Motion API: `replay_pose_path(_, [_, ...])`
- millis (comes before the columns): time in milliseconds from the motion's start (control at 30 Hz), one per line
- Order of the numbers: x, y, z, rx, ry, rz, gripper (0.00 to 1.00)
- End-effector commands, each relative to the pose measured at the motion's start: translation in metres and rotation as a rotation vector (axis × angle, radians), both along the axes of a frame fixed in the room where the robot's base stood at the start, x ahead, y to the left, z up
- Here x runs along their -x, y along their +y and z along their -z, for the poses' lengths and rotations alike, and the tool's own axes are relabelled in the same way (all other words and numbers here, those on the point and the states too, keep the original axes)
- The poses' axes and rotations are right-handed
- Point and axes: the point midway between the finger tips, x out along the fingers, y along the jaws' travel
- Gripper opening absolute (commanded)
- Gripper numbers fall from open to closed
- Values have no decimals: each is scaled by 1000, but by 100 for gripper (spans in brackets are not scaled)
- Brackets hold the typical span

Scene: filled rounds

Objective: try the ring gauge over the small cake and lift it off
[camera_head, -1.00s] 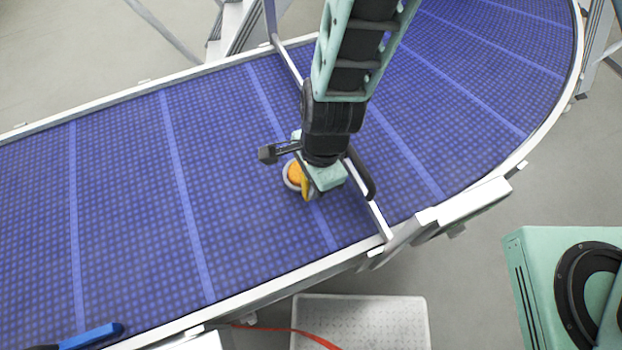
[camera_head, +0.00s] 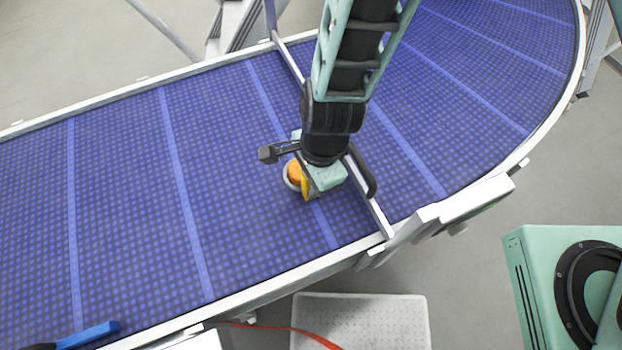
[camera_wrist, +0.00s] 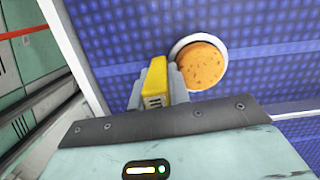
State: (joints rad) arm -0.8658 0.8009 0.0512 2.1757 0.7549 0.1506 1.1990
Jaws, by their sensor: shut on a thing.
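The small cake (camera_wrist: 203,65), round and orange-brown with dark specks, sits on the blue belt; it also shows in the head view (camera_head: 294,172), partly hidden by my gripper. The ring gauge has a pale ring (camera_wrist: 175,48) and a yellow handle (camera_wrist: 154,82). I cannot tell how far down the ring sits. My gripper (camera_wrist: 157,84) is shut on the yellow handle, its grey fingers on either side, beside the cake.
A white metal bar (camera_head: 372,205) crosses the belt (camera_head: 110,200) just right of my gripper. A blue-handled tool (camera_head: 90,336) lies at the lower left. A pale crate (camera_head: 362,320) stands below the belt's near edge. The belt to the left is clear.

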Motion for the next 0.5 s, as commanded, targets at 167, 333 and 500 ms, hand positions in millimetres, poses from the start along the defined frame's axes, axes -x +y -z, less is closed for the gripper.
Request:
replay_pose_path(167, [0,0,0,0,0,0,0])
replay_pose_path(333, [0,0,1,0,0,0,26])
replay_pose_path(500, [0,0,1,0,0,0,43])
